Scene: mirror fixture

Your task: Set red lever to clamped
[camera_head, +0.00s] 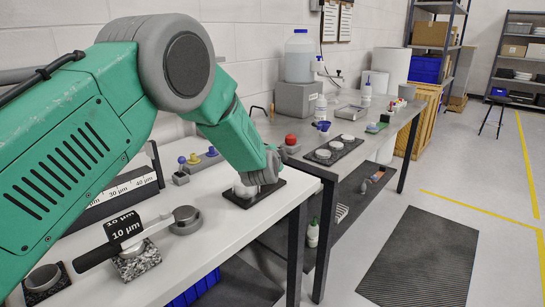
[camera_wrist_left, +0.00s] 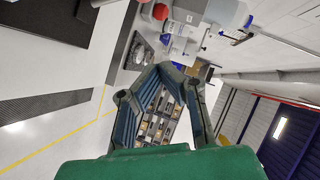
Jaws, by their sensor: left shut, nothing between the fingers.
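I cannot make out a clearly lever-shaped red part. A round red knob (camera_head: 291,139) stands on a small grey block on the bench, just right of my left arm. A round red thing, perhaps the same knob, shows at the top of the left wrist view (camera_wrist_left: 160,12). My left arm reaches down over a black plate (camera_head: 240,200) with a pale round piece, partly covering both. The fingers of my left gripper (camera_wrist_left: 172,70) show in the left wrist view, shut and empty, apart from the red thing. In the head view the fingers cannot be made out. My right gripper is not seen.
Blue and yellow knobs (camera_head: 194,158) stand beside my arm. A black tray (camera_head: 333,150) with white discs is farther right. Open floor with a dark mat (camera_head: 420,256) lies right.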

